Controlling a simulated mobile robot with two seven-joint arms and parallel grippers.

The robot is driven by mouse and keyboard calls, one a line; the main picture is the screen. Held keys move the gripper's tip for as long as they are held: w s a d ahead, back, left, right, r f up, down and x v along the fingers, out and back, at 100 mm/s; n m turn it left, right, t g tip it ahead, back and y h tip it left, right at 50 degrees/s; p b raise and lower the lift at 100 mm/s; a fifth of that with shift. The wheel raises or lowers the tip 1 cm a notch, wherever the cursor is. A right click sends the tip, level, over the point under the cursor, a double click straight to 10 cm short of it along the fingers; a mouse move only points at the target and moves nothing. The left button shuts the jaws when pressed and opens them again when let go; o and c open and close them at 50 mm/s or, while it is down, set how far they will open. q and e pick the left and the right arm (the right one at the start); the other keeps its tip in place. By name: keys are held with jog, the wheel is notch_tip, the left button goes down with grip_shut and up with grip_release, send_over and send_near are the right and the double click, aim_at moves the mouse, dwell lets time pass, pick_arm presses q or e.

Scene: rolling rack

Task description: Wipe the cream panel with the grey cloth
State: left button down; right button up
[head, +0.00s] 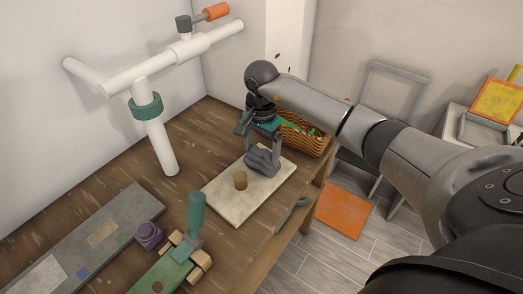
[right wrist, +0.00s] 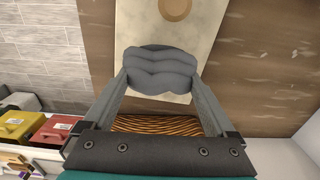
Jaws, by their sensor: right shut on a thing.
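The cream panel (head: 228,205) lies flat on the wooden bench, and its pale surface also shows in the right wrist view (right wrist: 140,20). A round brown spot or disc-like piece (head: 240,180) is on the panel, left of the cloth. The bunched grey cloth (head: 262,162) is at the panel's far right part. My right gripper (head: 263,150) points down and is shut on the cloth, which fills the space between its fingers in the right wrist view (right wrist: 160,72). I cannot tell whether the cloth presses on the panel. My left gripper is not in view.
A wicker basket (head: 306,138) stands just behind the right gripper. White pipework (head: 157,140) rises at the back left. A teal-handled tool (head: 195,215), a purple piece (head: 148,234) and a grey board (head: 85,245) lie nearer. The bench's right edge is close to the panel.

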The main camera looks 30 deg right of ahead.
jog(key=shift+f+b, duration=0.45)
jog(key=shift+f, duration=0.1)
jog(key=shift+d, duration=0.1)
jog(key=shift+w+d+b, duration=0.3)
jog(key=shift+d+b, duration=0.3)
jog(key=shift+d, duration=0.35)
jog(key=shift+w+d+b, duration=0.3)
jog(key=shift+d+b, duration=0.3)
jog(key=shift+d, duration=0.35)
jog(key=shift+f, duration=0.1)
jog(key=shift+s+a+p, duration=0.2)
jog(key=shift+s+a, duration=0.05)
jog(key=shift+a, duration=0.4)
jog(key=shift+s+a+p, duration=0.2)
jog(key=shift+a, duration=0.4)
jog(key=shift+s+a+f, duration=0.1)
jog(key=shift+s+a, duration=0.05)
jog(key=shift+a, duration=0.25)
jog(key=shift+s+a+f, duration=0.1)
jog(key=shift+s+a, duration=0.05)
jog(key=shift+a, duration=0.25)
jog(key=shift+f, duration=0.1)
jog(key=shift+c, duration=0.6)
jog(key=shift+w+r+p, duration=0.1)
jog(key=shift+r+p, duration=2.05)
jog(key=shift+r, duration=1.05)
